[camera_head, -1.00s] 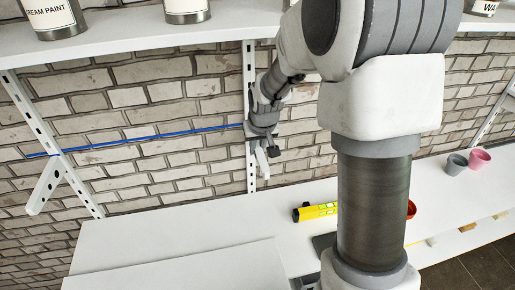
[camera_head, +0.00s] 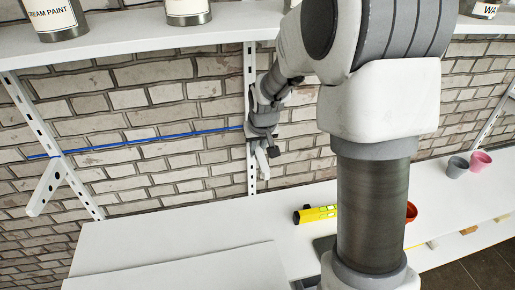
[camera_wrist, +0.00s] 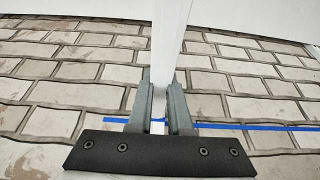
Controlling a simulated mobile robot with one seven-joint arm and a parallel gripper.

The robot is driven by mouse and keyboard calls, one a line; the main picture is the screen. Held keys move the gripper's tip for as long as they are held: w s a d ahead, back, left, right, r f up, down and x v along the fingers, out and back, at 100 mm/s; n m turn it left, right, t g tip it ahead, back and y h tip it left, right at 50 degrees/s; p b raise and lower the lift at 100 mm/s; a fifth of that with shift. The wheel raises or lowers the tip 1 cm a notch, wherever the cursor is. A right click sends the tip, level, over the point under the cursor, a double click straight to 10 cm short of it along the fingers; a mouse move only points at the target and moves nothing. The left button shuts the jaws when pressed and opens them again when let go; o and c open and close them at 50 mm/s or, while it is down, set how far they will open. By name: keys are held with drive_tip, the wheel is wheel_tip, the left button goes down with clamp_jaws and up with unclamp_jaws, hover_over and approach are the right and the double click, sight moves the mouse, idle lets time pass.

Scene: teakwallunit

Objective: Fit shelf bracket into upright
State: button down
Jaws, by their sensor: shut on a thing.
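My gripper (camera_head: 262,138) is beside the middle white slotted upright (camera_head: 250,80), at the height of the blue line on the brick wall. It is shut on a white shelf bracket (camera_head: 262,161), whose end shows just below the fingers. In the wrist view, a white bar runs up between the two grey fingers (camera_wrist: 162,90), which close on it from both sides. The gripper hides the place where bracket and upright meet, so I cannot tell whether the bracket sits in the slots. The left upright (camera_head: 84,185) bears another white bracket (camera_head: 45,188) that sticks out from it.
A white shelf (camera_head: 130,38) with paint cans (camera_head: 50,14) runs above. Below is a white worktop (camera_head: 180,222) with a loose white board (camera_head: 180,270), a yellow level (camera_head: 316,214) and grey and pink cups (camera_head: 457,167). My arm covers the centre right.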

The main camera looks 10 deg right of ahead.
drive_tip(key=c, duration=0.8)
unclamp_jaws()
drive_tip(key=shift+w, duration=0.1)
drive_tip(key=shift+o, duration=0.2)
drive_tip(key=v, duration=0.7)
drive_tip(key=shift+r+b, duration=0.2)
drive_tip(key=shift+b, duration=0.1)
